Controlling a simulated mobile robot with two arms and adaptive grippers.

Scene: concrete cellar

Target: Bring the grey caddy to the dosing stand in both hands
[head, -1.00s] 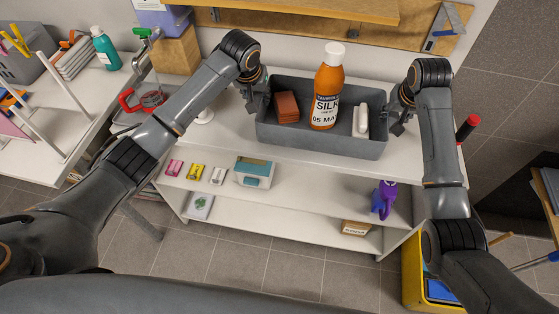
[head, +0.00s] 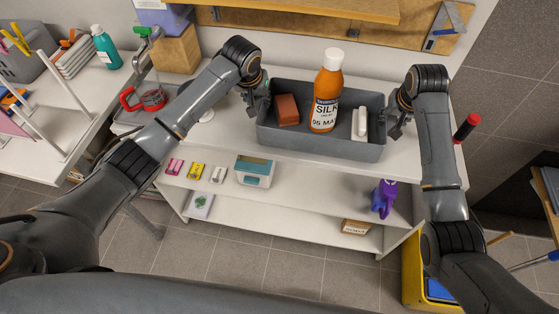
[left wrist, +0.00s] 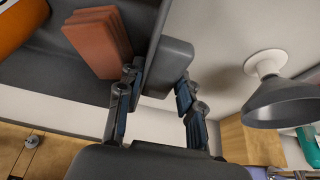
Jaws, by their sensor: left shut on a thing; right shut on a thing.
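The grey caddy (head: 350,148) is above or on the white bench top; I cannot tell whether its base touches. It looks level and holds an orange bottle (head: 326,95) with a white cap, standing upright, a reddish-brown block (head: 287,110) and a white object (head: 359,124). My left gripper (head: 261,100) is shut on the caddy's left end; in the left wrist view its fingers straddle a grey end piece (left wrist: 170,65). My right gripper (head: 396,118) is shut at the caddy's right end, its grip partly hidden. I cannot pick out the dosing stand with certainty.
Left of the caddy, a red-handled jug (head: 152,97) sits by a green-topped fixture (head: 147,33). A red-capped object (head: 466,128) stands at the bench's right side. A lower shelf (head: 290,215) holds small items. Yellow crate (head: 412,270) stands on the floor at right.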

